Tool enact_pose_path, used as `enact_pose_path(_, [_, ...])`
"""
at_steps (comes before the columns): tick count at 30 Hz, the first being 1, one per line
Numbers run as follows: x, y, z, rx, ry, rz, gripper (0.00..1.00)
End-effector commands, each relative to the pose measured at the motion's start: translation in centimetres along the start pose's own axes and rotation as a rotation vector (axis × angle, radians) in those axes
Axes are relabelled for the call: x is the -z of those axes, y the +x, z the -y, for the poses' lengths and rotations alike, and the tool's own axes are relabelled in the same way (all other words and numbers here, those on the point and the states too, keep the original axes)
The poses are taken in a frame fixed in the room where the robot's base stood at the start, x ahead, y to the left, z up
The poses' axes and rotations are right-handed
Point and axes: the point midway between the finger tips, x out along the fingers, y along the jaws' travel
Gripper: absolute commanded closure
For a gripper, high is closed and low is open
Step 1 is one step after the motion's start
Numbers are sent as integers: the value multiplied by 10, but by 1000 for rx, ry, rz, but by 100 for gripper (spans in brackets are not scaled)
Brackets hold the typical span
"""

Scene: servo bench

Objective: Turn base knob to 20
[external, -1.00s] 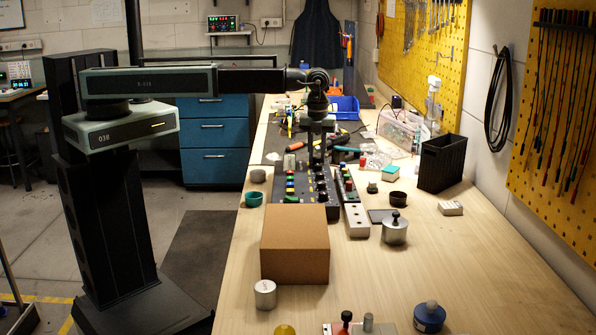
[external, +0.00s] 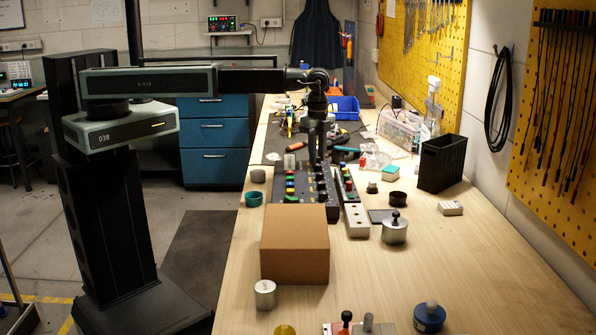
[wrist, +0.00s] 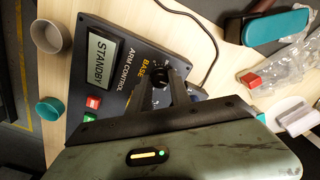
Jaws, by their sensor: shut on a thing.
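The dark control panel (wrist: 118,62) lies on the bench. In the wrist view its display (wrist: 97,58) reads STANDBY, and the labels ARM CONTROL and BASE show. The black base knob (wrist: 160,74) sits beside the BASE label, partly hidden by my fingers; its setting cannot be read. My gripper (wrist: 166,84) is shut on the base knob, with a finger on each side. In the external view my gripper (external: 318,158) points straight down over the far part of the panel (external: 288,210). Red and green buttons (wrist: 92,102) show on the panel.
A cardboard box (external: 295,245) stands just in front of the panel. The front right bench is mostly clear.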

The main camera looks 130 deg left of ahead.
Motion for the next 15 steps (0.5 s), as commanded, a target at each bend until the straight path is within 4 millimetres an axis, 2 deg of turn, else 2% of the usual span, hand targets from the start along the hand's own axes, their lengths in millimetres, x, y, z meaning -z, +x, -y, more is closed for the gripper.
enact_pose_path(15, [0, 0, 1, 0, -489, 0, 100])
